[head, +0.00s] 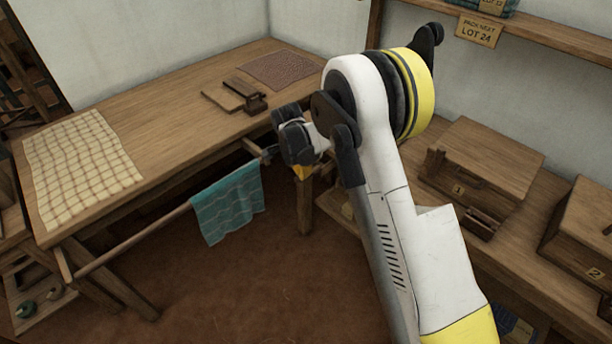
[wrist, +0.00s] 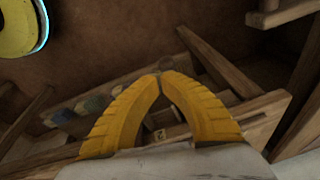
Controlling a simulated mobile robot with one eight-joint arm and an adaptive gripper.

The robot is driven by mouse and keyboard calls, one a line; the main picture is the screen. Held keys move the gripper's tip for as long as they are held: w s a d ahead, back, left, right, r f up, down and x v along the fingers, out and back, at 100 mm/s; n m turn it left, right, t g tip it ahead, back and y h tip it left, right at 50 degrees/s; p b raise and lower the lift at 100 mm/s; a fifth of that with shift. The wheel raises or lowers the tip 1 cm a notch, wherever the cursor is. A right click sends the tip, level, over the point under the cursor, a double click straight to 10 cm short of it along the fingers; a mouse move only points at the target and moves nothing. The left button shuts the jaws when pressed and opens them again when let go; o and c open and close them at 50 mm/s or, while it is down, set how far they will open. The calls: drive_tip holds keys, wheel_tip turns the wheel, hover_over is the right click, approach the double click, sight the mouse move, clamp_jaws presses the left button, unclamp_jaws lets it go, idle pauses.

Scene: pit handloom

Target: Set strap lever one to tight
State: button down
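A wooden chest marked 1 (head: 490,160) stands on the bench at the right. A short upright wooden piece (head: 433,164) shows at its left end, and another wooden piece (head: 483,222) is at its front. I cannot tell which of these, if either, is strap lever one or how it is set. My gripper (head: 301,172) is left of the chest and well apart from it, near the edge of the long table. In the wrist view my gripper (wrist: 162,76) has its yellow fingertips together, with nothing clearly held between them.
The long table (head: 185,130) holds a checked cloth (head: 80,165), wooden blocks (head: 238,95) and a brown mat (head: 283,70). A teal cloth (head: 228,203) hangs on a rail below its edge. A second chest marked 2 (head: 590,225) stands far right.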

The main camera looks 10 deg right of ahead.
drive_tip(key=shift+s+a+f+b, duration=0.1)
drive_tip(key=shift+a+f+b, duration=0.05)
drive_tip(key=shift+f, duration=0.3)
drive_tip(key=shift+s+a+f+b, duration=0.1)
drive_tip(key=shift+a+f+b, duration=0.05)
drive_tip(key=shift+f, duration=0.3)
